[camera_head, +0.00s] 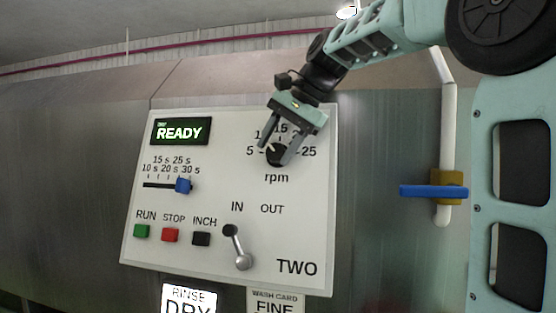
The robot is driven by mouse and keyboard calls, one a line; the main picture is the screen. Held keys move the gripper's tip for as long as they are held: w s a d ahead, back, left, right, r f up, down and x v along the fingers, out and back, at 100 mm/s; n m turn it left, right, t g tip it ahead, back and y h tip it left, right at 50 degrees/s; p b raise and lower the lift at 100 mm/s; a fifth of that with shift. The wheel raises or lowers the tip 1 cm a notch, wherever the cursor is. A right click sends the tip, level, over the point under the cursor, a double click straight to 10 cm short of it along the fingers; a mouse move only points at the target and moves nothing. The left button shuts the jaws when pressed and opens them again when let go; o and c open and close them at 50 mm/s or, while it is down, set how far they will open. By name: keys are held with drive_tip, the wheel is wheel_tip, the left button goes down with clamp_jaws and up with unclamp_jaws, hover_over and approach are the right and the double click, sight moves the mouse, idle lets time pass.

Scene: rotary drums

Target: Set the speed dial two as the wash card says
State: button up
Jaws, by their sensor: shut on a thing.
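The speed dial two (277,155) is a black knob with a white pointer, on the upper right of the panel marked TWO. Its scale reads 5 at left, 15 at top and 25 at right, with rpm below. The pointer leans to the upper left, but its exact mark is hard to read. My gripper (277,147) comes from the upper right and is shut on the dial, a finger on either side, hiding part of the scale. The wash card (276,301) hangs below the panel and reads FINE; its lower part is cut off by the frame.
The panel (300,235) also holds a green READY display (179,130), a blue slider (183,186), RUN (141,231), STOP (170,235) and INCH (201,239) buttons, and a lever (238,248). A RINSE DRY sign (188,299) hangs below. A blue-handled valve (433,191) is at right.

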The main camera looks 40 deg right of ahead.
drive_tip(key=shift+o, duration=1.1)
drive_tip(key=shift+w+a+r+m+t+y+b, duration=0.1)
drive_tip(key=shift+m+t+y+b, duration=0.35)
drive_tip(key=shift+t+b, duration=1.1)
drive_tip(key=shift+a+r+m+t+y+b, duration=0.1)
drive_tip(key=shift+m+t+y+b, duration=0.35)
drive_tip(key=shift+b, duration=1.95)
drive_tip(key=shift+o, duration=0.6)
drive_tip(key=shift+d+m+t+b, duration=0.1)
drive_tip(key=shift+m+t+b, duration=0.75)
drive_tip(key=shift+b, duration=1.35)
drive_tip(key=shift+m+t+b, duration=0.25)
drive_tip(key=shift+t+b, duration=1.1)
drive_tip(key=shift+b, duration=0.85)
drive_tip(key=o, duration=0.3)
drive_tip(key=shift+r, duration=0.1)
drive_tip(key=b+v, duration=0.3)
drive_tip(key=v, duration=1.4)
drive_tip(key=shift+d, duration=0.25)
